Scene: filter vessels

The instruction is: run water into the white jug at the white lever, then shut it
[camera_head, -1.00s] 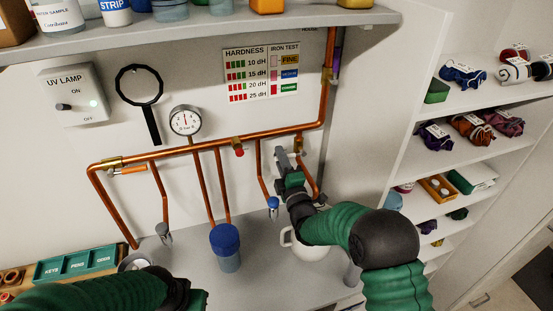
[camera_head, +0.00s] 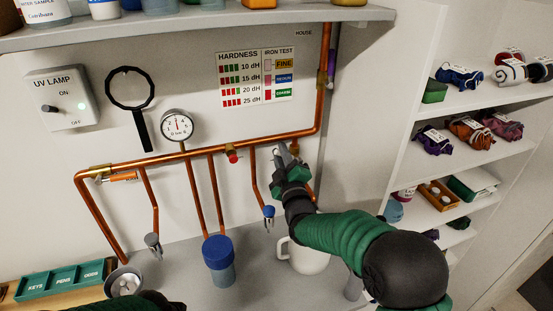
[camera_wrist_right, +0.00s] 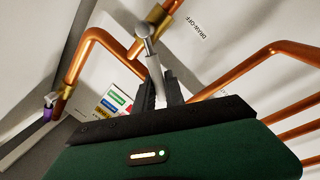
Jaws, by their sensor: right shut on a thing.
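The white jug (camera_head: 308,260) stands on the grey counter, with its handle to the left. My right forearm covers its top, so its mouth and any water are hidden. The white lever (camera_wrist_right: 155,68) sits on a copper pipe with a brass fitting. My right gripper (camera_head: 283,154) is at this fitting, above the jug. In the right wrist view my right gripper (camera_wrist_right: 160,92) has its dark fingers on both sides of the lever, shut on it. Only a bit of my left arm shows at the bottom edge of the head view; its fingers are out of frame.
Copper pipes (camera_head: 200,152) run along the wall with a gauge (camera_head: 177,127) and several taps. A blue-lidded container (camera_head: 219,262) stands left of the jug. A metal bowl (camera_head: 124,282) is further left. Shelves (camera_head: 465,158) with cloth bundles stand right.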

